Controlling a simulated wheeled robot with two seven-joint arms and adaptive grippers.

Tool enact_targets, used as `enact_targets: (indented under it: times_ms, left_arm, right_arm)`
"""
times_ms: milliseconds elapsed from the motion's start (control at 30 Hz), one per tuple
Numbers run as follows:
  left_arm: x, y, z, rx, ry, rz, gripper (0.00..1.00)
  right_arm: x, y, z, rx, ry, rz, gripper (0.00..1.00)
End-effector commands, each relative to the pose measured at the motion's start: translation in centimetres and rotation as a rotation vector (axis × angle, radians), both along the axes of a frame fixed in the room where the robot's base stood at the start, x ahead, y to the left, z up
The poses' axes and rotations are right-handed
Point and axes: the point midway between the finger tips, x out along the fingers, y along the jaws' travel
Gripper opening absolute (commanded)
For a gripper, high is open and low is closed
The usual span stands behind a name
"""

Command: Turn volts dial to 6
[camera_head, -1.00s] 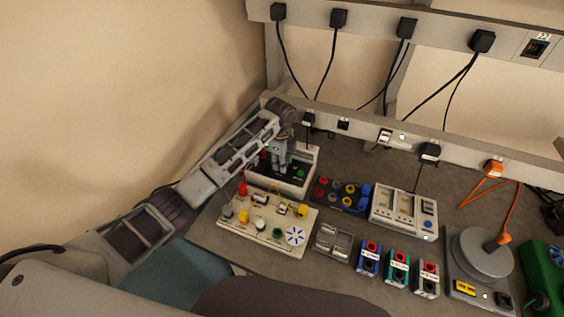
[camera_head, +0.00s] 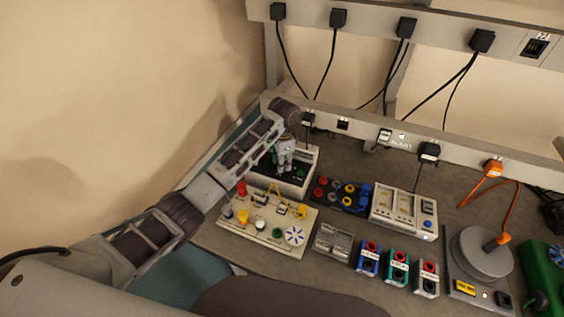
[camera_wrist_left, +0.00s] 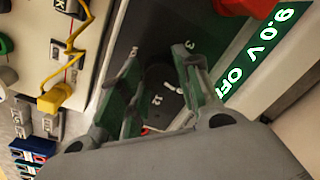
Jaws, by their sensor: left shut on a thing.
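The power supply (camera_head: 307,163) is a pale box with a dark top panel at the back left of the bench. In the left wrist view its green display (camera_wrist_left: 255,50) reads 9.0 V OFF. The dark volts dial (camera_wrist_left: 160,76) sits on the panel, with printed marks 3 and 12 near it. My left gripper (camera_head: 284,168) points down at the panel. In the left wrist view the left gripper (camera_wrist_left: 160,92) has a finger on each side of the dial and is shut on it. The fingers hide much of the dial, and I cannot read its pointer. My right gripper is not in view.
A cream circuit board (camera_head: 247,227) with a yellow wire stands just in front. A dark block with coloured knobs (camera_head: 341,195) and a white charger (camera_head: 403,211) stand to the right. A grey rail (camera_head: 360,135) with plugs runs behind.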

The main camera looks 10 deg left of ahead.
Motion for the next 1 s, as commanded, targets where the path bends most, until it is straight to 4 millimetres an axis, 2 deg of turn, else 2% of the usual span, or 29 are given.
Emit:
enact_targets:
  times_ms: [600, 1000]
  left_arm:
    - [0.10, -0.13, 0.10, -0.001, -0.002, 0.490, 0.09]
    - [0.10, -0.07, 0.09, 0.000, -0.001, 0.616, 0.09]
  right_arm:
    - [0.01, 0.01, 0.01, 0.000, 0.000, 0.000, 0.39]
    - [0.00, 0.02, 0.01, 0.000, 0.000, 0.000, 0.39]
